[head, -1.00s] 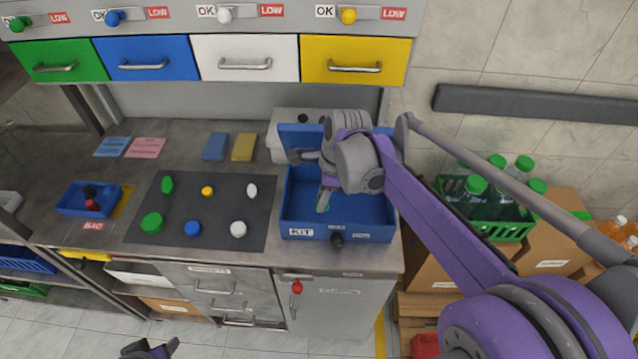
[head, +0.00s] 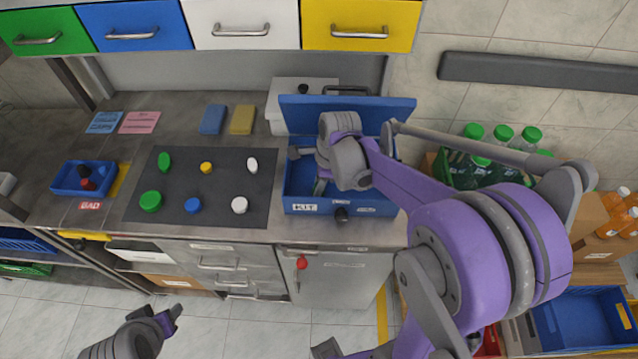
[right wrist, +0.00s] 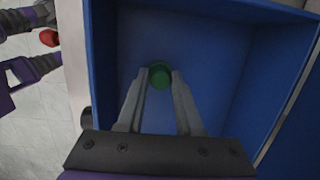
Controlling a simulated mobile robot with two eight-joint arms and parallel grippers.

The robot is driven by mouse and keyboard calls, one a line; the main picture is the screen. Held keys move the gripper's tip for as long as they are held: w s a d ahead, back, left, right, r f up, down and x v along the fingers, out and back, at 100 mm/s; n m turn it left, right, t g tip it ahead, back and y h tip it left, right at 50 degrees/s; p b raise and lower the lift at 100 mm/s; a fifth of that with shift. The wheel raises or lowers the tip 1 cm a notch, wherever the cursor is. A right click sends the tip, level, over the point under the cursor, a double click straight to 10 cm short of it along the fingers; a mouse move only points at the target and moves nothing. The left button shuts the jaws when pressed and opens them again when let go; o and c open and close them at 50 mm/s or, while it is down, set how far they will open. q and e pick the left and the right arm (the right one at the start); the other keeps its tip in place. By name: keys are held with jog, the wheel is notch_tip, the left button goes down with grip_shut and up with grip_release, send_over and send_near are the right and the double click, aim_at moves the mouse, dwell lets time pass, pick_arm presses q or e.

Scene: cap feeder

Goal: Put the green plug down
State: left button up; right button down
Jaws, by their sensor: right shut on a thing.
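The green plug (right wrist: 160,76) is a round green piece between the fingertips of my right gripper (right wrist: 159,80) in the right wrist view. The right gripper is shut on it inside the blue KIT box (head: 300,208), pointing down. I cannot tell whether the plug touches the box floor. In the head view the right gripper (head: 320,186) is partly hidden by its own wrist. My left gripper (head: 170,318) is low at the bottom left, away from the counter; its jaw opening is unclear.
The KIT box has its blue lid (head: 350,108) raised at the back. A dark mat (head: 180,218) left of it holds several green, yellow, blue and white caps. A blue BAD tray (head: 62,184) is farther left. A green crate of bottles (head: 440,165) stands right of the counter.

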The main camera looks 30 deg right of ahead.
jog(key=shift+f, duration=0.2)
jog(key=c, duration=0.6)
grip_release()
jog(key=shift+r, duration=0.1)
jog(key=shift+o, duration=0.2)
jog(key=shift+r, duration=0.35)
notch_tip(320, 180, up, 10)
jog(key=s+d+p, duration=0.1)
jog(key=s, duration=0.1)
jog(key=s+a+f+n+t, duration=0.2)
jog(key=s+a+n, duration=0.2)
jog(key=n, duration=0.8)
jog(key=s+a+f+n+t+h, duration=0.1)
jog(key=s+a+n, duration=0.3)
jog(key=s+n, duration=0.4)
jog(key=f+n+t, duration=0.1)
jog(key=n, duration=0.3)
jog(key=shift+f, duration=0.3)
